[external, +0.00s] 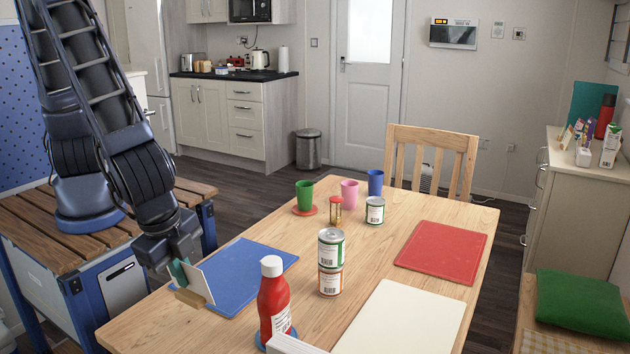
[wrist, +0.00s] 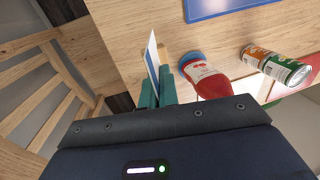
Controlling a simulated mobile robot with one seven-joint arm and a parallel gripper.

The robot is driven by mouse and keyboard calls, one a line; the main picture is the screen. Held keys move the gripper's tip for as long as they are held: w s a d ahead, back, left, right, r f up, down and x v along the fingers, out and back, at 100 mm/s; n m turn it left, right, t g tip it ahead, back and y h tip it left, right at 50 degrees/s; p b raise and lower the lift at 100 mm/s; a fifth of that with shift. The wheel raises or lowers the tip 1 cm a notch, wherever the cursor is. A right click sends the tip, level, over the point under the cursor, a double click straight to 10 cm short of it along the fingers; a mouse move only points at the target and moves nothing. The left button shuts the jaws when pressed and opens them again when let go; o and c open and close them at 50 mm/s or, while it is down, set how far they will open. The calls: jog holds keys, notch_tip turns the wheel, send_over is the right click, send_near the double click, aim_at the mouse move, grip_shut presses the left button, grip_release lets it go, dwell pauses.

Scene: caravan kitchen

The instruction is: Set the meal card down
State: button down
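The meal card (external: 200,282) is a thin white card at the left edge of the wooden table, tilted. In the wrist view the card (wrist: 152,62) stands out from between the teal fingertips of my gripper (wrist: 156,92). My gripper (external: 180,274) appears shut on the card. A small tan block (external: 189,298) shows at the card's lower edge in the external view; whether the card touches the table there is unclear. A blue placemat (external: 243,272) lies just right of the card.
The table (external: 215,332) holds a red sauce bottle (external: 273,305) on a blue coaster, two stacked cans (external: 331,262), a white placemat (external: 405,318), a red placemat (external: 442,252) and several cups at the back. A chair (external: 432,155) stands behind. Bare wood lies left of the bottle.

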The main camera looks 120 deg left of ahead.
jog(key=d+x, duration=0.1)
jog(key=x, duration=0.8)
jog(key=d+x, duration=0.1)
jog(key=x, duration=0.3)
jog(key=shift+d+f, duration=0.35)
jog(key=shift+f, duration=0.1)
jog(key=shift+f, duration=0.2)
jog(key=c, duration=1.7)
grip_release()
jog(key=shift+r, duration=0.1)
